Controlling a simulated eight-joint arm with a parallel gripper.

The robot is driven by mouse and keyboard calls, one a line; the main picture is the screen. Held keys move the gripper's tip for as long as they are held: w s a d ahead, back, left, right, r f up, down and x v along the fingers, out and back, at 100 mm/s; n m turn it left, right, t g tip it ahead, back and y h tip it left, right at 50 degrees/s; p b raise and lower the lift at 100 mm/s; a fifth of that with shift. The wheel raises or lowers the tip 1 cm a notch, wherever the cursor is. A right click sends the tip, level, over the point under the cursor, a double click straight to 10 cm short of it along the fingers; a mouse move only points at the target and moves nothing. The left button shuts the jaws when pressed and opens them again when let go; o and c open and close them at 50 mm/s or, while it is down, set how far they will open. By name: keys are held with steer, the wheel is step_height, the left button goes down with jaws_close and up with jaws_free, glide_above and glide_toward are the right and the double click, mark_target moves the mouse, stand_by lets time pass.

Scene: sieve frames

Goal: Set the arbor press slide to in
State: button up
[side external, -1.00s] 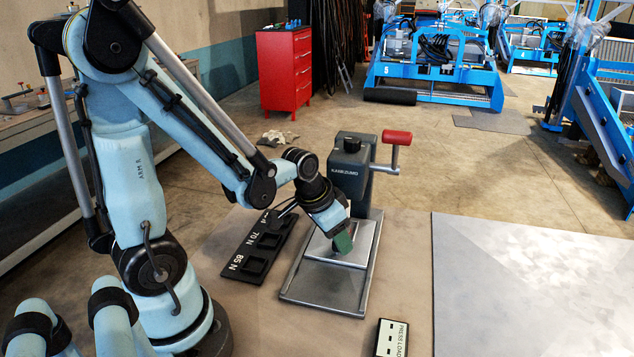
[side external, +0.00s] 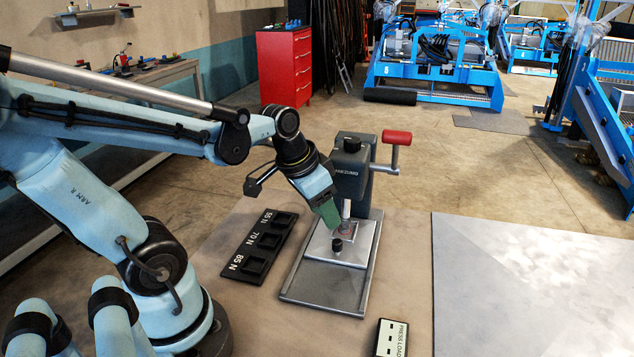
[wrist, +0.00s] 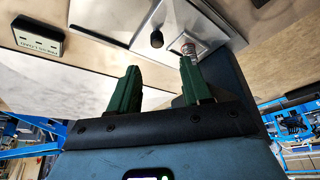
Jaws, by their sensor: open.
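The dark grey arbor press (side external: 352,175) stands on a metal base (side external: 322,288). Its pale slide plate (side external: 358,253) lies on the rear part of the base, under the ram; the front part is bare. A black knob (side external: 337,245) stands upright near the plate's front edge. The wrist view also shows the knob (wrist: 157,40) and the plate (wrist: 214,28). My gripper (side external: 328,215) is above the plate, up and left of the knob, and apart from it. In the wrist view its green fingers (wrist: 158,75) are spread with nothing between them.
The press's red-handled lever (side external: 397,138) sticks out to the upper right. A black tray marked in newtons (side external: 262,245) lies left of the base. A press load box (side external: 391,338) lies in front, and a grey sheet (side external: 530,280) lies at right.

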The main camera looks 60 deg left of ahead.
steer(key=shift+v, duration=1.8)
steer(key=w+d+t, duration=0.1)
steer(key=d+t, duration=0.1)
steer(key=d, duration=0.4)
steer(key=shift+f+t, duration=0.3)
steer(key=shift+f, duration=0.15)
